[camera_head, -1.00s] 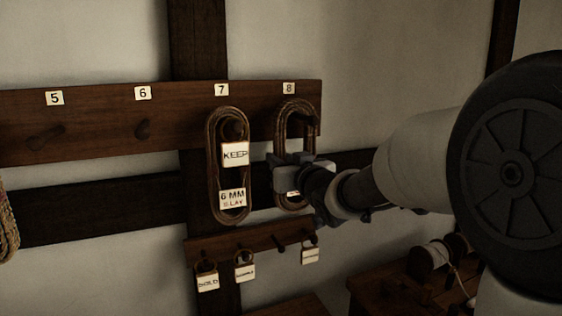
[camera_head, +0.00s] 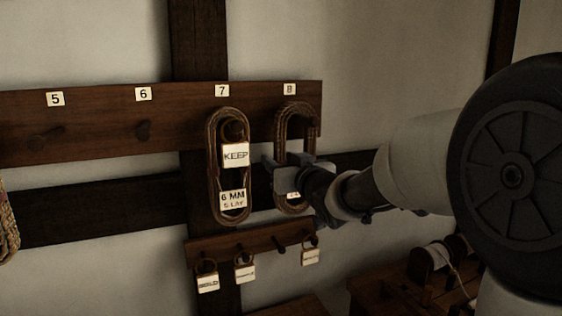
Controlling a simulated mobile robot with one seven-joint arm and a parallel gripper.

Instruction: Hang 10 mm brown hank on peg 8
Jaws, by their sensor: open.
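A brown hank (camera_head: 281,130) hangs as an upright loop under the number 8 label (camera_head: 289,89) on the dark wooden peg rail. Its top is around peg 8 (camera_head: 312,123), as far as I can see. A small white tag shows at its lower part, mostly hidden and not readable. My gripper (camera_head: 289,163) is open, in front of the hank's lower half, and covers part of it. I cannot tell whether the jaws still touch the hank.
A hank (camera_head: 212,165) tagged "KEEP" and "6 MM" hangs close by on peg 7. Pegs 5 (camera_head: 38,138) and 6 (camera_head: 143,131) are bare. A small lower rail (camera_head: 225,247) holds several tags. A bench with spools (camera_head: 433,257) stands at lower right.

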